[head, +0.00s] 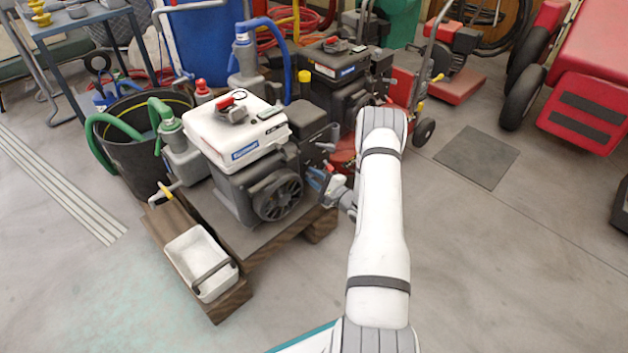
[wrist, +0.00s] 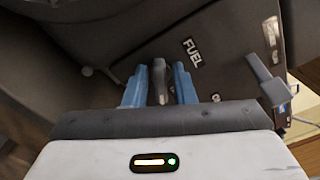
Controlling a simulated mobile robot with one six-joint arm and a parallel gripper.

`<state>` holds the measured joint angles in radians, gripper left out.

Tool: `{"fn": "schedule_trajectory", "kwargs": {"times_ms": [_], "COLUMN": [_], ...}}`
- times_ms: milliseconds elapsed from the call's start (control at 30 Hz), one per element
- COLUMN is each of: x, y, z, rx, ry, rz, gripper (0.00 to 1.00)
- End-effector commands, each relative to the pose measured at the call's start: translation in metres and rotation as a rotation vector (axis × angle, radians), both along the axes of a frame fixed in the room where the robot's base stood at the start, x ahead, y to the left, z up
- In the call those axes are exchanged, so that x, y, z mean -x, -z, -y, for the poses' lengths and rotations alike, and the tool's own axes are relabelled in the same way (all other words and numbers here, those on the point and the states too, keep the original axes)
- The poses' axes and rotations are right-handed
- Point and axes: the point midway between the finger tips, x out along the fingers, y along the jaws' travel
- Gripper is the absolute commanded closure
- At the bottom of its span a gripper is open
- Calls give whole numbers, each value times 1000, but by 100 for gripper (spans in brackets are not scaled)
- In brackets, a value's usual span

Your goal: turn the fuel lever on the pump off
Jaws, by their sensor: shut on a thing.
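The pump (head: 232,132), with a white top and dark engine body, stands on a wooden pallet in the head view. My gripper (head: 318,180) reaches its right side, beside the round fan cover. In the wrist view, the blue fingers of my gripper (wrist: 160,88) are shut on the grey fuel lever (wrist: 159,78), which stands between them. The lever points roughly along the fingers. A white "FUEL" label (wrist: 192,52) is on the dark housing just right of it. In the head view the lever is too small to make out behind the fingers.
Another grey lever or bracket (wrist: 268,84) sticks out right of my gripper in the wrist view. A second pump (head: 342,70) stands behind the first. A white tray (head: 182,250) sits at the pallet's front. The floor at right front is clear.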

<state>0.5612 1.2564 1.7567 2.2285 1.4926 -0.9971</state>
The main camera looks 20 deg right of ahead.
Motion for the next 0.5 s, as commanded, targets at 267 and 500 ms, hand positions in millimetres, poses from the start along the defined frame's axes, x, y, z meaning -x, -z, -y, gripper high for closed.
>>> {"fn": "schedule_trajectory", "kwargs": {"times_ms": [267, 500], "x": [1, 1], "y": [5, 5], "z": [-2, -2], "rx": [221, 362], "ry": [-2, -2], "rz": [79, 130], "gripper": [99, 99]}}
